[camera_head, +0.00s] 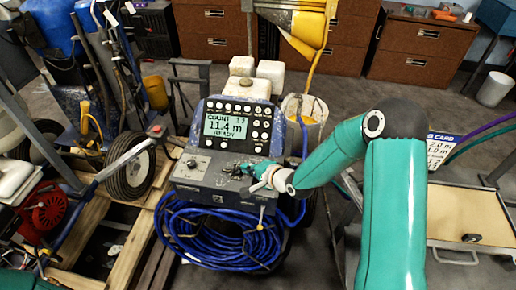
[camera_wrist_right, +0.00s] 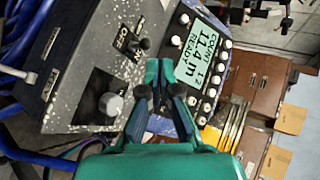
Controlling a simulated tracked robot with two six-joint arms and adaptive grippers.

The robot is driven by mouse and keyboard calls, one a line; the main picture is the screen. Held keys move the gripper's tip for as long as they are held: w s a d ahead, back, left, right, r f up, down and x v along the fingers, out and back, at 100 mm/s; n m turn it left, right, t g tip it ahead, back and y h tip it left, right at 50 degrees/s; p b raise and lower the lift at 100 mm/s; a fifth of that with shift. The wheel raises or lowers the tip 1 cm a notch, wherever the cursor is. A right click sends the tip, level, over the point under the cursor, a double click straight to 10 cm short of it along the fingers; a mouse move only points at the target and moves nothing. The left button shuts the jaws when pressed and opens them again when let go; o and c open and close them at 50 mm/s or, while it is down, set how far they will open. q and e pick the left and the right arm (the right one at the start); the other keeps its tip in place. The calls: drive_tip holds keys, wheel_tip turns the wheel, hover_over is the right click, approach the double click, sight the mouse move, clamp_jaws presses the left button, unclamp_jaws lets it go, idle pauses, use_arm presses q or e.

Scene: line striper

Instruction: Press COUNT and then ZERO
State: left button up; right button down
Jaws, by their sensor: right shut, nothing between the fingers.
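The line striper's control panel (camera_head: 238,127) stands upright at the middle, with round white buttons around a lit screen (camera_head: 225,126). The screen reads COUNT, 11.4 m and READY. It also shows turned sideways in the right wrist view (camera_wrist_right: 193,48). Button labels are too small to read, so I cannot tell which are COUNT and ZERO. My right gripper (camera_head: 236,171) is shut and empty, over the grey console below the panel. In the right wrist view, its fingertips (camera_wrist_right: 165,72) point toward the panel's lower edge; contact cannot be told. My left gripper is out of view.
The grey console (camera_wrist_right: 75,65) carries a black toggle switch (camera_wrist_right: 135,43) and a grey knob (camera_wrist_right: 111,104) near my right gripper. A coiled blue hose (camera_head: 215,240) hangs below. White containers (camera_head: 242,67) stand behind the panel. A yellow funnel-like part (camera_head: 305,30) is behind right.

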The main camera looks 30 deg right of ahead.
drive_tip(key=s+a+f+n+g, duration=0.55)
drive_tip(key=s+a+f, duration=0.35)
drive_tip(key=s+f, duration=0.45)
drive_tip(key=s+a+f+n+g, duration=0.1)
drive_tip(key=s+f+n+g, duration=0.2)
drive_tip(key=s, duration=1.1)
drive_tip(key=n+g, duration=0.2)
drive_tip(key=n, duration=0.2)
drive_tip(key=shift+a+y, duration=0.25)
drive_tip(key=shift+y, duration=0.05)
drive_tip(key=shift+f+n, duration=0.1)
drive_tip(key=shift+n, duration=0.15)
